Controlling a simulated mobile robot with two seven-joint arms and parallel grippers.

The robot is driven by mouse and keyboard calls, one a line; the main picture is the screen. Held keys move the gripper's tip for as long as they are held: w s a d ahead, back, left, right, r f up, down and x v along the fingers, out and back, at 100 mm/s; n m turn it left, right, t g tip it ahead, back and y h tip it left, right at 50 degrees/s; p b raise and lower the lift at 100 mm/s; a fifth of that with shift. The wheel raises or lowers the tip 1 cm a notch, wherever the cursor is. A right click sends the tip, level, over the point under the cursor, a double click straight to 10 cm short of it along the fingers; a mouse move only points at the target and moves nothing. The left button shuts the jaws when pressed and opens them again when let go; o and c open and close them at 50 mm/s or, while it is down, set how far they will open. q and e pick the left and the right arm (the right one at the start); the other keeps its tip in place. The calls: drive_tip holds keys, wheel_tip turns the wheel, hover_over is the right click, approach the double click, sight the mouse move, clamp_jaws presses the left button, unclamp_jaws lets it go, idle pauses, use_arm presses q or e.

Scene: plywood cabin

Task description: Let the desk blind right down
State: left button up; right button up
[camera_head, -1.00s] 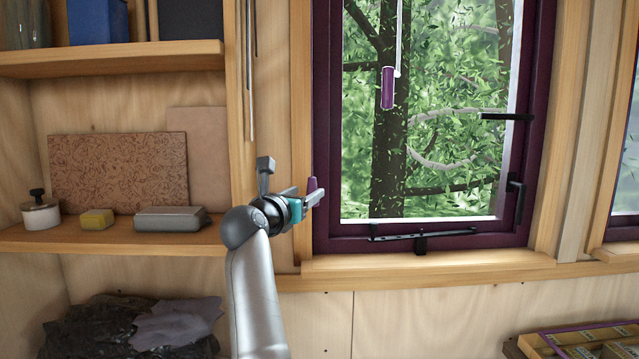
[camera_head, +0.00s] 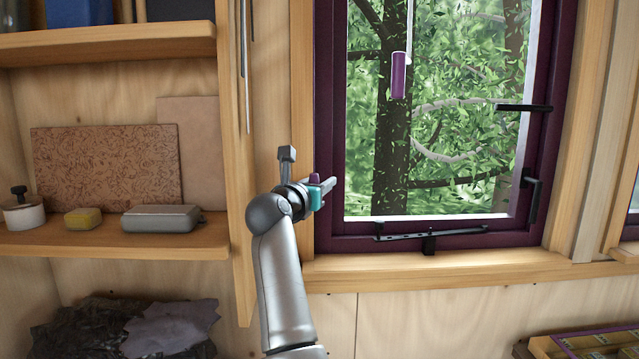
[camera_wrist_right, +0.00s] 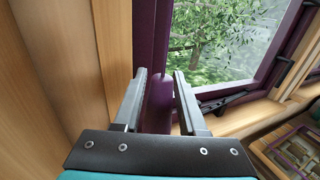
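My right gripper (camera_head: 328,187) is at the left side of the purple window frame (camera_head: 330,120). A small purple piece (camera_head: 314,179) shows just above its teal part. In the right wrist view this purple cylinder (camera_wrist_right: 162,90) stands between the two fingers (camera_wrist_right: 161,75), which are apart. A gap shows beside it, so the gripper looks open around it. Another purple pull (camera_head: 398,76) hangs on a white cord (camera_head: 409,30) in front of the glass, away from the gripper. No blind cloth shows in either view. My left gripper is not in view.
A black stay bar (camera_head: 430,233) and a black handle (camera_head: 531,200) are on the window. The wooden sill (camera_head: 430,270) is bare. At left, a shelf (camera_head: 120,240) holds a metal tin (camera_head: 160,218) and a yellow block (camera_head: 83,218).

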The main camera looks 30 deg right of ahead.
clamp_jaws()
idle(1.1)
